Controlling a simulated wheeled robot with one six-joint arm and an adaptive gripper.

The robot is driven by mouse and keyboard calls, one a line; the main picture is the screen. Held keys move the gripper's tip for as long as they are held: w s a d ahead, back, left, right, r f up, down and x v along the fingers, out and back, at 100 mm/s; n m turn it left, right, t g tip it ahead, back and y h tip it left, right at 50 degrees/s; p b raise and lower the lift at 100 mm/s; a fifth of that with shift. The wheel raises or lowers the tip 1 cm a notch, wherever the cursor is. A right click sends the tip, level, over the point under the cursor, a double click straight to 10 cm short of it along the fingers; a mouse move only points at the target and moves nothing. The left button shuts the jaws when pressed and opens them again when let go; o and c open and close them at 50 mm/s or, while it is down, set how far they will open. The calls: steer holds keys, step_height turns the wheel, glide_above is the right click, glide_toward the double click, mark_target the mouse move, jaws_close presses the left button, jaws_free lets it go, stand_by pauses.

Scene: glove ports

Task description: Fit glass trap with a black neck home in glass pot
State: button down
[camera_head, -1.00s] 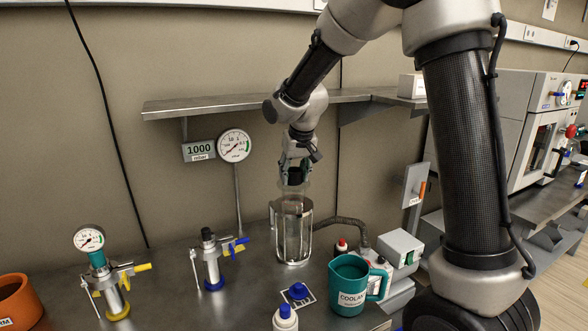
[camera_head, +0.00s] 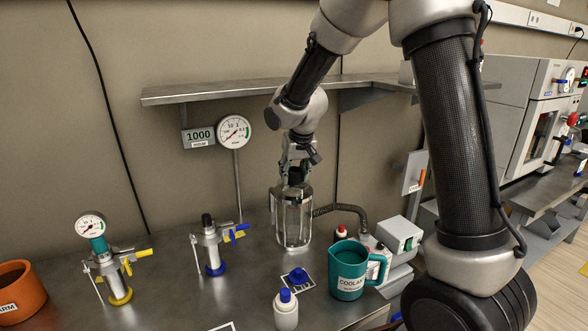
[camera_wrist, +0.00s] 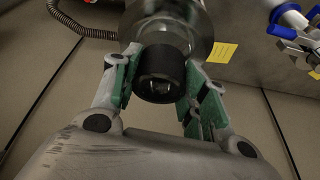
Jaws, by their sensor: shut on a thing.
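The glass pot (camera_head: 293,228) is a clear cylinder with metal uprights on the bench, in the middle of the head view. My gripper (camera_head: 298,172) is directly above its mouth, pointing down. In the wrist view my gripper (camera_wrist: 160,85) has its green-padded fingers on both sides of the black neck (camera_wrist: 160,72) and is shut on it. The clear glass of the trap (camera_wrist: 172,25) shows beyond the neck. The trap's body appears to be inside the pot; I cannot tell whether it is fully seated.
A grey hose (camera_head: 345,208) runs right from the pot. A teal jug (camera_head: 347,280), a white bottle (camera_head: 286,312) and a blue cap (camera_head: 298,276) stand in front. Two valve assemblies (camera_head: 212,245) (camera_head: 115,272) are at left. A metal shelf (camera_head: 220,96) crosses behind my arm.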

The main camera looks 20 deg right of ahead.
steer(key=shift+f, duration=1.15)
stand_by(0.4)
steer(key=c, duration=0.7)
jaws_free()
steer(key=v, duration=1.2)
